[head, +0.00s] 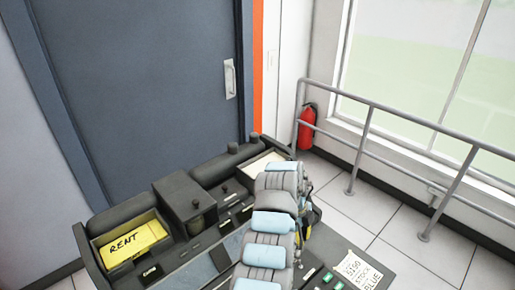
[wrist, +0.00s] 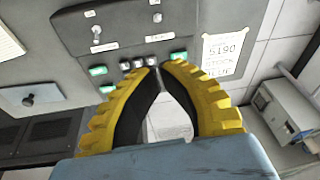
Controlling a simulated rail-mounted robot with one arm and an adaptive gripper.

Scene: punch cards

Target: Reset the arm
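My gripper (wrist: 160,68) shows in the wrist view as two yellow ribbed fingers with black inner pads. The fingertips come together at the top, with a narrow gap lower between them and no object seen in it. The gripper is over the console's front edge, near a row of small buttons (wrist: 138,64). In the head view, my grey and light-blue arm reaches over the console (head: 228,250) from the bottom. The arm hides most of the gripper there.
A yellow card stack marked RENT (head: 125,243) sits in a console tray at left. A white card stack (head: 262,163) is at the far end. A paper note (head: 357,272) lies at right. Beyond are a railing (head: 400,120), a red extinguisher (head: 306,127) and a dark door (head: 145,90).

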